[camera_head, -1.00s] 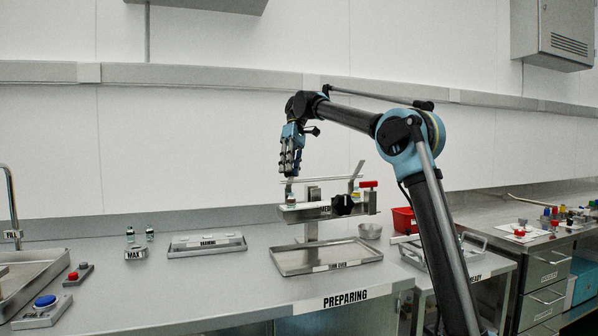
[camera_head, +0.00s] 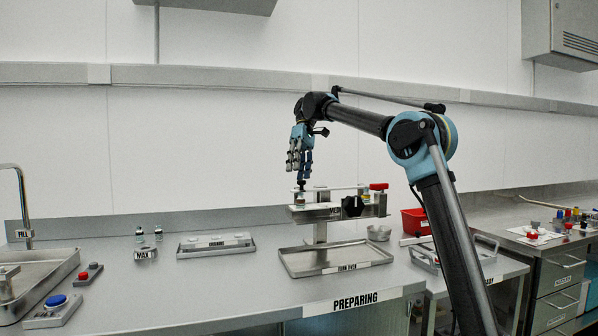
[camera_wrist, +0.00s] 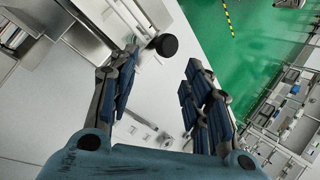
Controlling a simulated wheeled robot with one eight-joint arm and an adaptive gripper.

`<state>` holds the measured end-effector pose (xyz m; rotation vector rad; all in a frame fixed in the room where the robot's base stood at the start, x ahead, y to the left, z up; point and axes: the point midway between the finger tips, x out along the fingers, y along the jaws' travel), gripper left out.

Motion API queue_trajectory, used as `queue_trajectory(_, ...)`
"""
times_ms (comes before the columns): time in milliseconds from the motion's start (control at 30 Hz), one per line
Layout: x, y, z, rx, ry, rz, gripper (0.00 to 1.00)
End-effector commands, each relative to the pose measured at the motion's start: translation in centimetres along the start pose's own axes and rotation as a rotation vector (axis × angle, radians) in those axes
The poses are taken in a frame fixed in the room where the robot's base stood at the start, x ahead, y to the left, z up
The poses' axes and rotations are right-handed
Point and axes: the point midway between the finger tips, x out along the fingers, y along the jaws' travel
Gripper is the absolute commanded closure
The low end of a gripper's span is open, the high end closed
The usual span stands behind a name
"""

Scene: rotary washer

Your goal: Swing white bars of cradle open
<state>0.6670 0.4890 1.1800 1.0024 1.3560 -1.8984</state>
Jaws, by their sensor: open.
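The metal cradle (camera_head: 325,214) stands above a tray in the head view, with a black knob on its front and a red part at its right end. Its thin white bar (camera_head: 338,188) lies nearly level just above the cradle body. A small vial (camera_head: 300,200) shows at the cradle's left end. My gripper (camera_head: 300,176) points down over this left end, with a small dark piece just below its fingers. In the wrist view my gripper (camera_wrist: 160,85) is open with nothing between its fingers. A round black piece (camera_wrist: 166,45) shows beyond the fingertips.
A shallow metal tray (camera_head: 300,272) lies under the cradle. A rack (camera_head: 190,250) and several small vials stand to the left, by a sink and buttons. A red bin (camera_head: 413,222) and a small bowl (camera_head: 379,233) are at the right.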

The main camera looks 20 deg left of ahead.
Motion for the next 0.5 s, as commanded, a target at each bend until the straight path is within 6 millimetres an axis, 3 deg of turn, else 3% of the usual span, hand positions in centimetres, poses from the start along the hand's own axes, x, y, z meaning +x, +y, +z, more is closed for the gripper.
queue_trajectory(233,-0.9,-0.5,0.1,-0.001,0.0,0.0,0.55)
queue_trajectory(500,-3.9,-2.4,0.8,-0.001,0.0,0.0,0.55)
